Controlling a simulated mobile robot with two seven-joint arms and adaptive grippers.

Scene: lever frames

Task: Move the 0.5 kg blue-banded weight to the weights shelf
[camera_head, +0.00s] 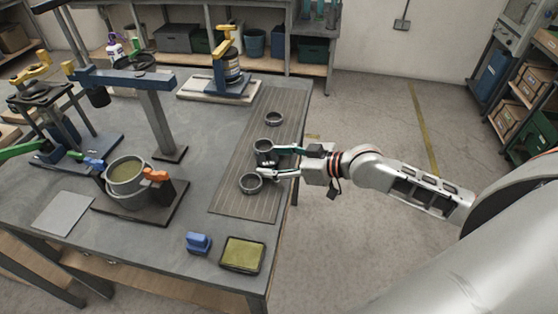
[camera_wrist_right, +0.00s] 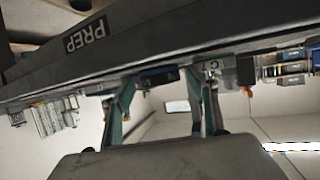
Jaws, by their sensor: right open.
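I cannot make out a blue-banded weight for certain. Three small grey round pieces stand on a ribbed mat (camera_head: 232,199) at the table's right side: a far one (camera_head: 274,118), a taller middle one (camera_head: 262,146) and a near one (camera_head: 250,184). No blue band is clear on them. My right gripper (camera_head: 272,161) is open at the mat's right edge, its fingers pointing left, close to the middle and near pieces. I cannot tell whether it touches them. In the right wrist view my fingers (camera_wrist_right: 163,105) are apart, with nothing clearly between them. No shelf shows a readable weights label.
The grey table (camera_head: 205,120) bears a pot (camera_head: 127,175) on a lever stand, a blue block (camera_head: 198,242) and a green-topped tray (camera_head: 242,254). A rear shelf (camera_head: 285,68) and a right rack (camera_head: 497,125) hold boxes. The floor right of the table is clear.

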